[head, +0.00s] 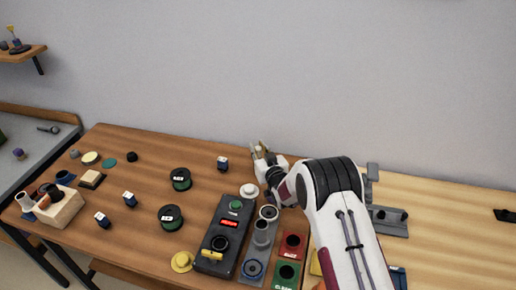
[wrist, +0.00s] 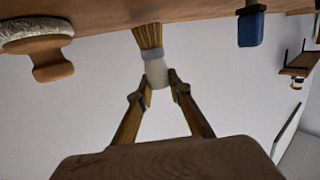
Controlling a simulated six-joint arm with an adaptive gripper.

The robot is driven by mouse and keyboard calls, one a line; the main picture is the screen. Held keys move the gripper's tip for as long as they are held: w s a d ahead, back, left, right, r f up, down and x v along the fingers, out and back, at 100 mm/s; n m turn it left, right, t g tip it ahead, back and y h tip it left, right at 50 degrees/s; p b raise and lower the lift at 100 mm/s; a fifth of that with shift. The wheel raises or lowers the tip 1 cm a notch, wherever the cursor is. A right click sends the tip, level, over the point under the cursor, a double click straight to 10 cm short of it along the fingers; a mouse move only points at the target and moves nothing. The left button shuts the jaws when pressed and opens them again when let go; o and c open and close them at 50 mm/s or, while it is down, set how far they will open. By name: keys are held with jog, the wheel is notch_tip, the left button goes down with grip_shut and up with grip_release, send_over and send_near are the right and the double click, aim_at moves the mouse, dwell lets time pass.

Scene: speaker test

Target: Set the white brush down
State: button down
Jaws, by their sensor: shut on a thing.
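My gripper (wrist: 158,82) is shut on the white brush (wrist: 155,68) in the wrist view. The brush has a white body and tan bristles, which point up in the picture, over the brown table surface. I cannot tell whether the bristles touch the table. In the head view my gripper (head: 259,150) is at the back edge of the brown wooden table (head: 145,170), near the wall. The brush cannot be made out clearly there.
A dark control box (head: 211,262) and a grey strip with round parts (head: 262,235) lie in front. A wooden block holder (head: 60,208) is at far left. Bare tabletop lies between.

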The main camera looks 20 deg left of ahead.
jog(key=shift+f, duration=0.55)
jog(key=c, duration=1.9)
grip_release()
jog(key=shift+f, duration=0.1)
jog(key=shift+r, duration=0.6)
jog(key=shift+v, duration=1.4)
jog(key=shift+s+r, duration=0.1)
jog(key=shift+r, duration=3.5)
jog(key=shift+d+r, duration=0.1)
